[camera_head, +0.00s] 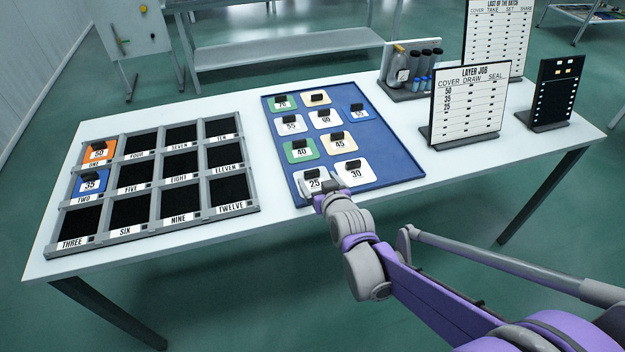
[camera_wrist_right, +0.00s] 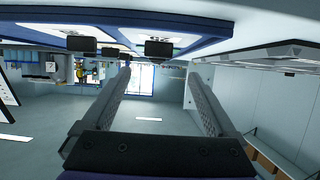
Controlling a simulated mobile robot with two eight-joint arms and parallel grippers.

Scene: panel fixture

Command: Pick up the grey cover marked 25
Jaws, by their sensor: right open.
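The grey cover marked 25 (camera_head: 308,185) lies in the front left corner of the blue tray (camera_head: 383,132) in the head view, with a small black grip block on top. My right gripper (camera_head: 321,197) is at the tray's front edge, close to this cover, and hides part of its front right side. In the right wrist view, my right gripper (camera_wrist_right: 160,78) has its two fingers apart with nothing between them. A black block (camera_wrist_right: 158,48) on a pale cover shows just beyond the fingertips, between them across the picture. My left gripper is not in view.
Cover 30 (camera_head: 355,173) lies close on the right; cover 40 (camera_head: 301,151) lies behind. More covers fill the tray. A grey rack (camera_head: 150,185) with compartments stands on the left, holding covers 50 (camera_head: 99,151) and 35 (camera_head: 89,185). A job board (camera_head: 468,105) stands at right.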

